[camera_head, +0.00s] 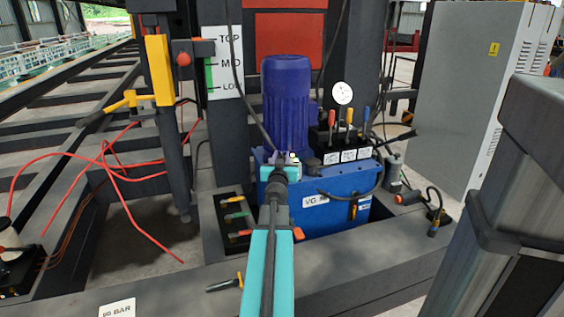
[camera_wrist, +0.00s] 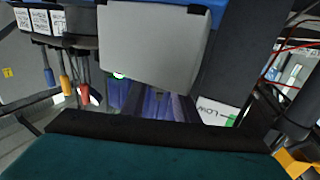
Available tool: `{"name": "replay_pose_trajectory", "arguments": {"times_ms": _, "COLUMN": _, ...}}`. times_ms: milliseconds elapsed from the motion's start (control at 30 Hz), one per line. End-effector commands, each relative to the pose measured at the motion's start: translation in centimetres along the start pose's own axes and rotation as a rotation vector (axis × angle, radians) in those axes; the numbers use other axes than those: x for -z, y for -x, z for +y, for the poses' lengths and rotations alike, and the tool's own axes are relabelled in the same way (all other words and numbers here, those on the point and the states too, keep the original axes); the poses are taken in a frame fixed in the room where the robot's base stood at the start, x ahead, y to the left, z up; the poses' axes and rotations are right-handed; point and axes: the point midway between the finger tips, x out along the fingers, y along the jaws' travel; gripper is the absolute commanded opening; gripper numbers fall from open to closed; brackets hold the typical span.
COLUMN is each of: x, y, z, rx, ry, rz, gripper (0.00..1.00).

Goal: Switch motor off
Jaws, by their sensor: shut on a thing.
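The blue ribbed motor (camera_head: 286,100) stands upright on a blue tank (camera_head: 330,205) in the head view. My gripper (camera_head: 288,160) is at the motor's foot, shut on a small part there that its own body mostly hides. A small pale light or button shows right by its tip. In the wrist view, a plain grey box (camera_wrist: 155,45) fills the top middle, close to the camera, and the motor's blue ribs (camera_wrist: 150,103) show below it. A small green spot (camera_wrist: 119,75) shows beside the box. I cannot make out a switch or its position.
A valve block with coloured levers (camera_head: 348,118) and a gauge (camera_head: 342,93) stands right of the motor; the levers also show in the wrist view (camera_wrist: 67,88). A dark post with a level scale (camera_head: 222,63) is at left. A grey cabinet (camera_head: 455,100) stands at right. Red hoses (camera_head: 105,165) lie at left.

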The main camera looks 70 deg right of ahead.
Motion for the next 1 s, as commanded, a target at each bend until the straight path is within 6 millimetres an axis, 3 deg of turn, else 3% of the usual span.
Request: {"name": "replay_pose_trajectory", "arguments": {"times_ms": 1000, "x": -0.52, "y": 0.02, "z": -0.12, "rx": 0.268, "ry": -0.001, "rz": -0.013, "gripper": 0.05}}
